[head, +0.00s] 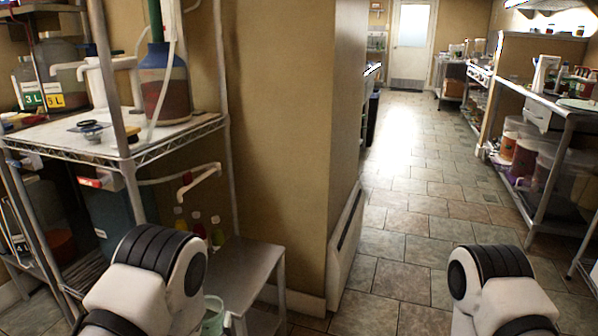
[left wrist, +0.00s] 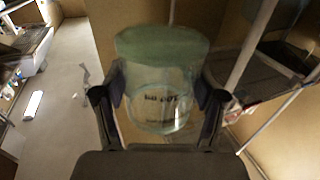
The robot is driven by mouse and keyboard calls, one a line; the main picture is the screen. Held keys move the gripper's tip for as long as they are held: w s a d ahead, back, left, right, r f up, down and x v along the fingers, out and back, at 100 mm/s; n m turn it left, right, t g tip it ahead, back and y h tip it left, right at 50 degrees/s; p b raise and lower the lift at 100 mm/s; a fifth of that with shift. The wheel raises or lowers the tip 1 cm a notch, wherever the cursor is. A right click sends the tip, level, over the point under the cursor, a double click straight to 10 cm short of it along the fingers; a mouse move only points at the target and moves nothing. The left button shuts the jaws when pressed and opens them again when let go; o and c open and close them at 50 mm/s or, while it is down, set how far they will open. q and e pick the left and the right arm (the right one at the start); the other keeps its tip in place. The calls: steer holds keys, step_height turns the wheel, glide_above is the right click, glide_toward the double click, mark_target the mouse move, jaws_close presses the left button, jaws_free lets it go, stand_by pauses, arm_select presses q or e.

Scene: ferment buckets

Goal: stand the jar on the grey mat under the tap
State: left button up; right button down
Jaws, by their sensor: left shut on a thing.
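The clear jar with a pale green lid or top (left wrist: 162,95) fills the middle of the left wrist view, with dark lettering on its side. My left gripper (left wrist: 160,88) is shut on it, one dark finger on each side. In the head view a pale green rim, seemingly the jar (head: 212,316), shows beside my left arm; the fingers are hidden there. A white tap-like spout with a red part (head: 198,180) sticks out below the wire shelf, above a low grey side table (head: 250,262). I cannot make out the grey mat for certain. My right gripper is out of view.
The wire shelf (head: 130,155) at left holds large bottles (head: 165,85) and small items. Several small capped bottles (head: 198,228) stand behind the side table. A tan wall (head: 285,130) stands to its right. The tiled floor (head: 415,215) is clear.

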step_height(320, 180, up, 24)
steer(key=p, duration=2.1)
steer(key=shift+p, duration=0.35)
